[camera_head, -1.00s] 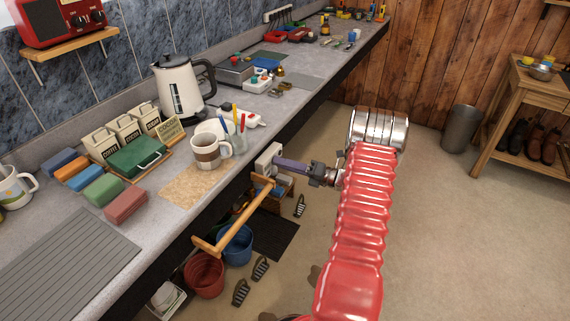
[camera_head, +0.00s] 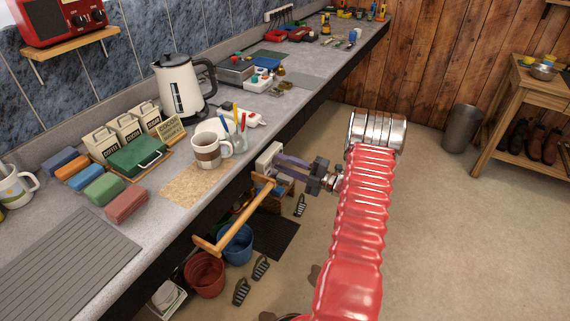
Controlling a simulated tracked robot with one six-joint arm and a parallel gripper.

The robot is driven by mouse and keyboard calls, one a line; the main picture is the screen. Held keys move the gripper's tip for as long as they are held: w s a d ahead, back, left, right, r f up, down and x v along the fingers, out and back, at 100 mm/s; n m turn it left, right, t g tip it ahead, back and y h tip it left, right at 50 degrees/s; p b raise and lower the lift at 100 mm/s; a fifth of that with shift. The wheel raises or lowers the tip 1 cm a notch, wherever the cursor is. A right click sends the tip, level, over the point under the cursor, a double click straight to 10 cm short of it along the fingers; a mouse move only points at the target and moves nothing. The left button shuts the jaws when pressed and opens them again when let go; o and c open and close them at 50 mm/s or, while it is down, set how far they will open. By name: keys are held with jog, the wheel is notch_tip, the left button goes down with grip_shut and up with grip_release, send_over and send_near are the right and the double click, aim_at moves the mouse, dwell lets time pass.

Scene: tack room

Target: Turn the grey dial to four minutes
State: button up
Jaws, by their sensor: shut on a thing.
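A pale box (camera_head: 265,158) is fixed at the counter's front edge, right of the brown-banded mug. My gripper (camera_head: 279,163), with purple fingers and a dark body, reaches to the right-hand face of this box from the aisle side. Its fingertips are shut on the grey dial at that face. The dial itself is hidden by the fingers, and its markings and setting cannot be read from here.
A wooden rail (camera_head: 238,222) sticks out from the counter just below the box. The mug (camera_head: 207,150) and a pen holder (camera_head: 238,141) stand close by on the counter (camera_head: 160,210). Buckets (camera_head: 204,273) stand below. The floor to the right is open.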

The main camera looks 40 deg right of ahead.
jog(key=shift+d+f+m, duration=0.1)
jog(key=shift+f+m, duration=0.05)
jog(key=shift+m, duration=0.15)
jog(key=o, duration=1)
jog(key=shift+o, duration=0.2)
jog(key=v, duration=1.3)
jog(key=shift+s, duration=0.35)
jog(key=shift+d+f, duration=0.1)
